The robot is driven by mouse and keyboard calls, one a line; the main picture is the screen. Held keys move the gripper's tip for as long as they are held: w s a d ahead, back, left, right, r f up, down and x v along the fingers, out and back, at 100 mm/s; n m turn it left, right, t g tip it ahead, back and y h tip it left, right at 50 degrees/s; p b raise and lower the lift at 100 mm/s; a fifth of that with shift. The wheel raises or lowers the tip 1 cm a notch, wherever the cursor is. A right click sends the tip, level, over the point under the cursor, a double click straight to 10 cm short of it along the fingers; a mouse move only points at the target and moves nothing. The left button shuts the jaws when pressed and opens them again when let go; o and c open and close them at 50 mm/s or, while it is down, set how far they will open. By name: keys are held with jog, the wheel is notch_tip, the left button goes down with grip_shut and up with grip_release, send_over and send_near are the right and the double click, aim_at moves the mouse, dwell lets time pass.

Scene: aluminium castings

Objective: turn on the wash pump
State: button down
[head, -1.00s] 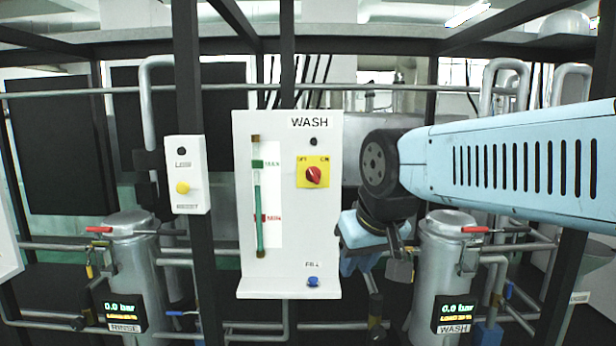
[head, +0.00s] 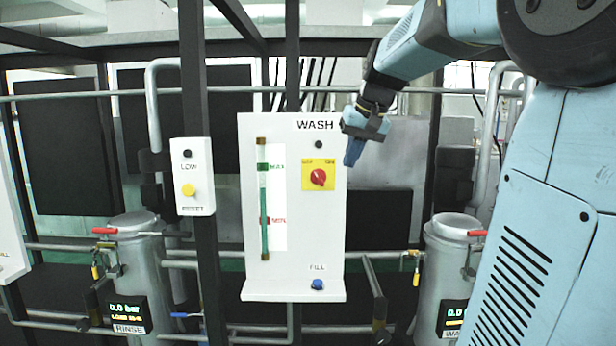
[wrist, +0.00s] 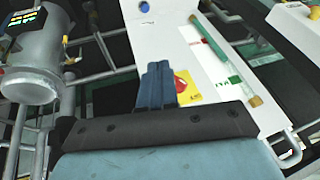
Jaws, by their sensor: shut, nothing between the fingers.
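The white WASH panel (head: 300,268) stands upright in the middle of the head view. On it is a red rotary switch (head: 318,177) on a yellow plate, with a small dark lamp above it. A level tube (head: 264,200) with green liquid is at its left and a blue FILL button (head: 317,284) at its bottom. My gripper (head: 352,156) is shut and empty, just right of the switch, its blue fingers pointing down; it seems apart from the switch. In the wrist view the fingers (wrist: 156,84) partly cover the yellow plate and the red switch (wrist: 182,82).
The WASH filter vessel (head: 440,262) stands at the right, partly behind my arm, and the RINSE vessel (head: 138,258) at the left. A dark upright post (head: 193,90) and pipes surround the panel.

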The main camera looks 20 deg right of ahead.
aim_at(319, 178)
jog(key=w+d+r+y, duration=0.1)
jog(key=w+d+r, duration=0.2)
jog(key=w+d, duration=0.4)
jog(key=shift+w+m, duration=0.3)
jog(key=shift+w, duration=0.85)
jog(key=a+x, duration=0.2)
jog(key=x, duration=1.1)
jog(key=shift+a+r, duration=0.3)
jog(key=shift+d, duration=0.15)
